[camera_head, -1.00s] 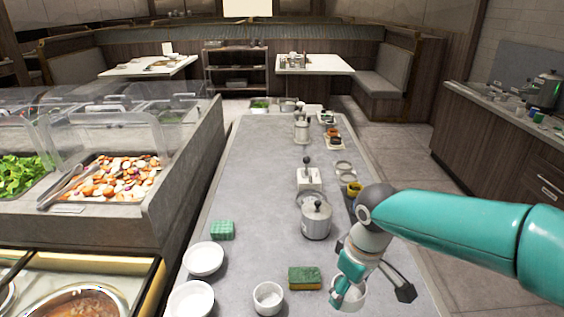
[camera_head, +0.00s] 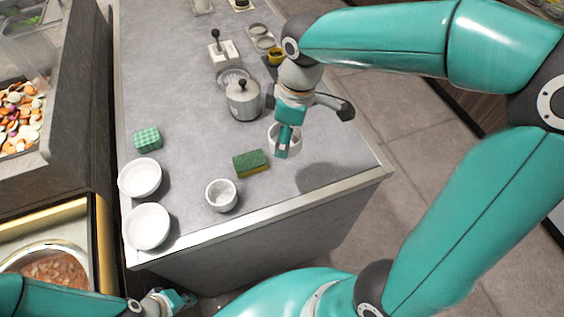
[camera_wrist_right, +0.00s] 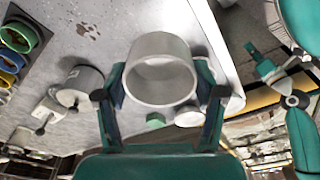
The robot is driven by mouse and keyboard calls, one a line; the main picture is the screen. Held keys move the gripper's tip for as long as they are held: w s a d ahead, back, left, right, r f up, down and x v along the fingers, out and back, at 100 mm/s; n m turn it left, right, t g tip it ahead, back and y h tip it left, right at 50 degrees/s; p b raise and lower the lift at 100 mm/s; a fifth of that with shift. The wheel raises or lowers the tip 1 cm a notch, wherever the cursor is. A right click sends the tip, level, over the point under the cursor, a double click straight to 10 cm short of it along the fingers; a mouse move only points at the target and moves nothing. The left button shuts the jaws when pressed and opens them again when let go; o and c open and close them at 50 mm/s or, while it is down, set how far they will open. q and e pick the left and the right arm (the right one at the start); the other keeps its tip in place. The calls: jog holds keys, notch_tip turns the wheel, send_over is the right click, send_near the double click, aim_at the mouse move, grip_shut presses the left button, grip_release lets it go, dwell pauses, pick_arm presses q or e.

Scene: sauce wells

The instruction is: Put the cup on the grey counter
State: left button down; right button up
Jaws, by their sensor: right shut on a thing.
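A white cup (camera_head: 296,144) is between the fingers of my right gripper (camera_head: 283,148), over the right part of the grey counter (camera_head: 200,110). In the right wrist view the cup (camera_wrist_right: 160,44) has its open mouth showing, with a finger against each side. A shadow lies on the counter apart from the cup, so it seems raised; the exact gap is unclear. A second white cup (camera_head: 221,195) stands near the counter's front edge. My left gripper (camera_head: 176,300) is at the lower left, below the front edge and away from the cups; its finger opening is too small to read.
A green and yellow sponge (camera_head: 251,163) lies left of the held cup. A lidded metal pot (camera_head: 243,100) stands behind. Two white bowls (camera_head: 140,178) and a green checkered block (camera_head: 147,139) are at the left. The front right corner of the counter is bare.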

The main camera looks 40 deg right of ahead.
notch_tip(320, 180, down, 14)
dwell(0.5)
jog(key=o, duration=1.2)
jog(key=r, duration=0.8)
jog(key=s+d+r, duration=0.1)
jog(key=r, duration=0.3)
jog(key=shift+a, duration=0.1)
